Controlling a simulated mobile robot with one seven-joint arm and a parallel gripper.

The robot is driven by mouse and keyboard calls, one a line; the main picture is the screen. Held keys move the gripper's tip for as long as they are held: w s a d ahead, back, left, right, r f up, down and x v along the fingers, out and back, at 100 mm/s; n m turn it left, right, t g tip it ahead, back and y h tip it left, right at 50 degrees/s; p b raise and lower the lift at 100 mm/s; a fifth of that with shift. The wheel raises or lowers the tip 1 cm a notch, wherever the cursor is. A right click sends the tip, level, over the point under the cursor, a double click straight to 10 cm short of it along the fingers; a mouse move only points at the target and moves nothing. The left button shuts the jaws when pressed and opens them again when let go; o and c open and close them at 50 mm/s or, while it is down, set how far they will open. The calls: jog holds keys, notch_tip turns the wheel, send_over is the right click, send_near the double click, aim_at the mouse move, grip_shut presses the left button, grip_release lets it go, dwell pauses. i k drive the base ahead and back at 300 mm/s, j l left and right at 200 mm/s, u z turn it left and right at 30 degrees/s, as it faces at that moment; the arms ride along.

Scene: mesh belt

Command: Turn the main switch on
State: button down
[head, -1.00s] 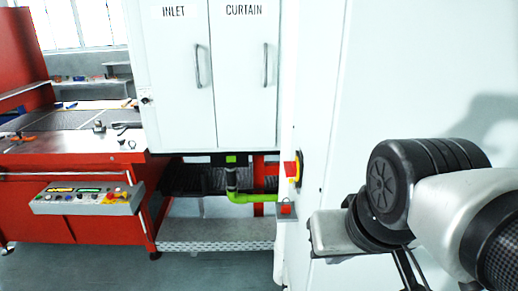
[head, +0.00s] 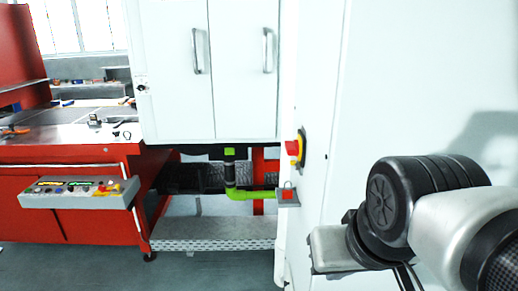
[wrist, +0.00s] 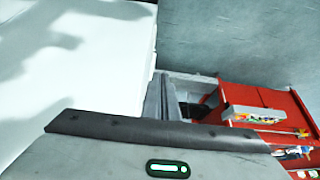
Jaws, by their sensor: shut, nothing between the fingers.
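The main switch, a red handle on a yellow plate (head: 296,148), sits on the side of the large white cabinet (head: 400,80) in the head view. I cannot read its on or off marking at this size. My arm stands at the right of the head view, nearer the camera and lower right of the switch. In the wrist view my gripper (wrist: 163,80) shows as two narrow grey fingers together, empty, beside the white cabinet surface. The switch is not visible in the wrist view, and the fingers are clear of any handle.
A red-buttoned box (head: 287,195) and a green pipe (head: 250,194) are below the switch. White double doors (head: 208,70) stand behind. A red machine with a control console (head: 80,192) is at left. A metal step (head: 210,232) lies low between them. Open floor lies in front.

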aim_at(292, 148)
jog(key=i+j+u, duration=0.1)
jog(key=j, duration=0.25)
jog(key=i+j+u, duration=0.1)
jog(key=j, duration=0.25)
jog(key=i+j+u, duration=0.1)
jog(key=i+u, duration=0.15)
jog(key=i, duration=0.35)
